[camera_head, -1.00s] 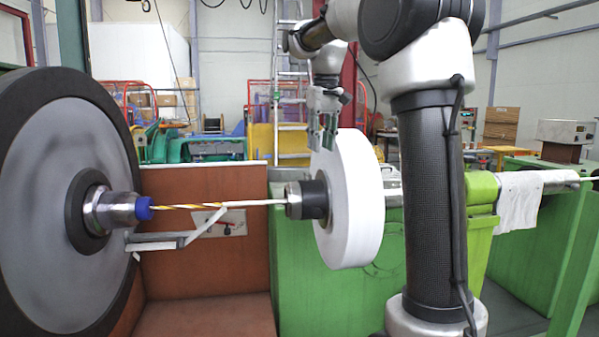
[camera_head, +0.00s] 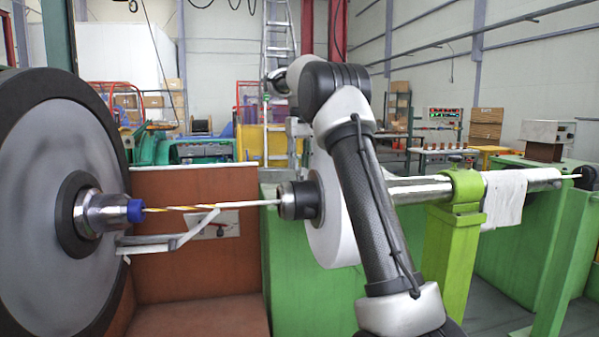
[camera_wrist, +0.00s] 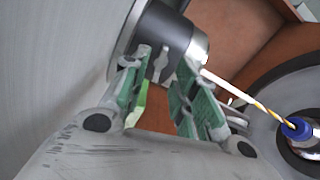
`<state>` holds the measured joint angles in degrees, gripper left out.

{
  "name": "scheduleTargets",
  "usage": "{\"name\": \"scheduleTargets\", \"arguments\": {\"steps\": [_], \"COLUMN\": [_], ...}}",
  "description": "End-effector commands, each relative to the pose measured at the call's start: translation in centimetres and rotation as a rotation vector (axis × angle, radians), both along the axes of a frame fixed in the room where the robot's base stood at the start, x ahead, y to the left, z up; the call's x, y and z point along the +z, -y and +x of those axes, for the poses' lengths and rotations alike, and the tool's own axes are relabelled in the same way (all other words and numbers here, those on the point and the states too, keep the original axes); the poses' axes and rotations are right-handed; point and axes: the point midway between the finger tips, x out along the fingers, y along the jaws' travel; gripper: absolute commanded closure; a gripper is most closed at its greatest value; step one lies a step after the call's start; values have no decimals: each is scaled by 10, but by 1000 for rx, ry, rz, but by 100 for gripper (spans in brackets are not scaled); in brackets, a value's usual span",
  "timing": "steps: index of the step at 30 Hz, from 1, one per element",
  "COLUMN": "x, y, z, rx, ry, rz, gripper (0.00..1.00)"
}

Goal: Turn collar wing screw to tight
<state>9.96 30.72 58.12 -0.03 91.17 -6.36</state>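The dark collar (camera_head: 299,200) with a bright metal end sits on the shaft in front of the white roll (camera_head: 333,238). In the wrist view the collar (camera_wrist: 168,38) lies just beyond my fingertips. A small grey wing-shaped piece, which looks like the wing screw (camera_wrist: 161,64), stands out from the collar toward me. My gripper (camera_wrist: 162,72) is open, with its green-padded fingers on either side of the wing screw and a gap showing between them. Contact cannot be told. In the head view the gripper is mostly hidden behind my arm and the roll.
A yellow-and-white strand (camera_head: 205,207) runs from the collar to a blue-tipped nozzle (camera_head: 134,211) on the large wheel (camera_head: 38,180). The roll's face (camera_wrist: 50,70) is close at left in the wrist view. A green support (camera_head: 455,235) holds the shaft at right.

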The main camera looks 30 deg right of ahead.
Motion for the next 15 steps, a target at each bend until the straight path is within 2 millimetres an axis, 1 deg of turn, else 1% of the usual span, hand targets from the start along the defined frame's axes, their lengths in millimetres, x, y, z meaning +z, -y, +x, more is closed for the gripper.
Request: {"name": "scheduleTargets", "arguments": {"steps": [1, 3, 6, 10, 15], "x": [-8, -18, -27, -33, -33], "y": [0, 0, 0, 0, 0], "z": [-1, -1, -1, -1, 0], "rx": [0, 0, 0, 0, 0], "ry": [-3, -2, -1, 1, 1], "rz": [0, 0, 0, -1, -1], "gripper": [71, 71, 71, 71, 71]}}
